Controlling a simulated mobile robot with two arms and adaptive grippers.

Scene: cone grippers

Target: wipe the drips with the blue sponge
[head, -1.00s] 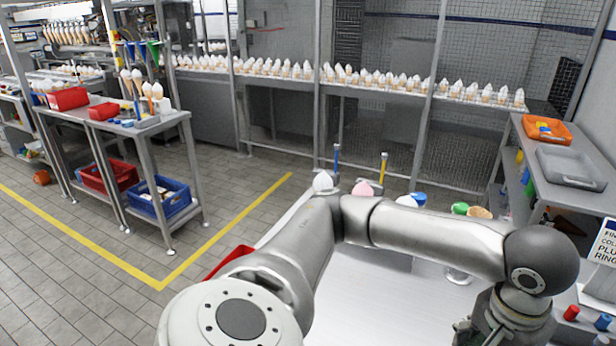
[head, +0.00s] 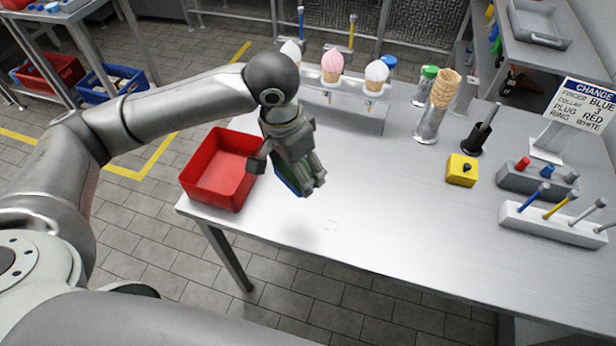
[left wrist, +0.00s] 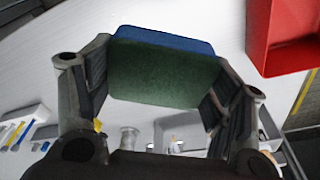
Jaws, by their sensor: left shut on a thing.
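My left gripper (head: 308,188) is shut on the blue sponge, above the left front part of the steel table (head: 400,220). In the left wrist view, the sponge is blue (left wrist: 165,40) with a dark green scouring side (left wrist: 160,75), and sits between both fingers (left wrist: 155,90). In the head view the fingers hide most of it; a blue and green edge (head: 284,182) shows. Faint whitish drips (head: 331,225) lie on the table just in front of the gripper. The sponge looks apart from the tabletop. My right gripper is out of view.
A red bin (head: 215,185) stands at the table's left edge, close to the gripper. A cone rack (head: 345,105) stands behind. The front middle is clear.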

